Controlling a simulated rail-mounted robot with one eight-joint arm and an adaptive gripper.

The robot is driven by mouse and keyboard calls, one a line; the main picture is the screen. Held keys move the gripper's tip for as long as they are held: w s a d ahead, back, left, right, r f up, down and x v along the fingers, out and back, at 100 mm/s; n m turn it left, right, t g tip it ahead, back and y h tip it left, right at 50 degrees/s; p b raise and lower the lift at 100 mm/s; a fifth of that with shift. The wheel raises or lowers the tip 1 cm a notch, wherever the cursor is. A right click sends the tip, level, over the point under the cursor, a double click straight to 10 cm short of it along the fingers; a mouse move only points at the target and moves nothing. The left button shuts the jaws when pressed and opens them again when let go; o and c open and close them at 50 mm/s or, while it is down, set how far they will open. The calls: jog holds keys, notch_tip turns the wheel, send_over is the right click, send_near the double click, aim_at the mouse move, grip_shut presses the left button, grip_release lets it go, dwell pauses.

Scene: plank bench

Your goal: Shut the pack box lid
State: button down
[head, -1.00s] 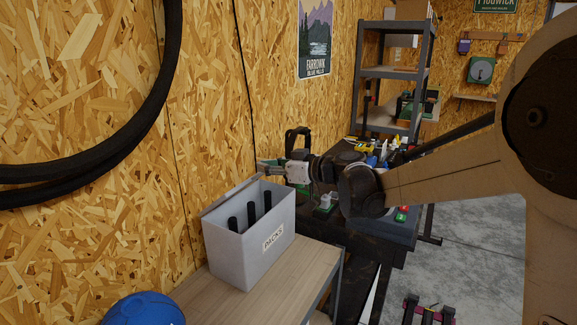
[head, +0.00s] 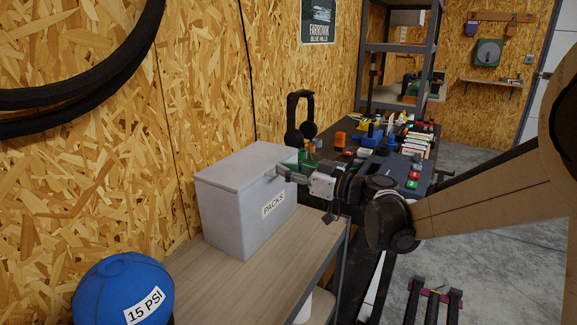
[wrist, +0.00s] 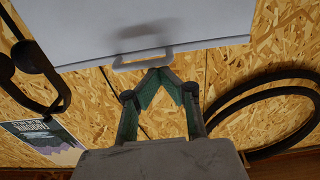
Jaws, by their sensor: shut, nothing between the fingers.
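The pack box (head: 232,218) is a light grey box with a "PACKS" label, standing on the wooden bench. Its lid (head: 240,163) lies flat over the top in the head view, and the black items inside are hidden. My gripper (head: 281,170) is at the box's right side, close to the lid's edge, with its fingers shut and empty. In the wrist view, the green-padded fingertips (wrist: 160,71) meet just beside a grey loop handle (wrist: 145,58) on the edge of a pale panel. I cannot tell whether they touch it.
A blue ball (head: 122,288) marked "15 PSI" sits at the front left of the wooden bench (head: 285,255). Black headphones (head: 299,118) on a stand and a dark table crowded with tools lie behind my gripper.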

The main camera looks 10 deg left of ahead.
jog(key=shift+s+f+b, duration=0.15)
jog(key=shift+f+b, duration=0.2)
jog(key=shift+f, duration=0.4)
jog(key=shift+d, duration=0.1)
notch_tip(320, 180, up, 5)
jog(key=d+p, duration=0.1)
jog(key=p, duration=0.2)
jog(key=s+d+f, duration=0.3)
jog(key=d+f, duration=0.3)
jog(key=d, duration=0.2)
jog(key=s+d+f+m+h, duration=0.3)
jog(key=s+d+m+h, duration=0.4)
jog(key=s+d, duration=0.6)
jog(key=s+d+f+m+t+h, duration=0.1)
jog(key=s+d+f+m+h, duration=0.2)
jog(key=s+d+m+h, duration=0.4)
jog(key=s+d+h, duration=0.3)
jog(key=s+d, duration=0.2)
jog(key=s, duration=0.2)
jog(key=shift+d+b, duration=0.3)
jog(key=shift+d, duration=0.1)
jog(key=shift+s, duration=0.1)
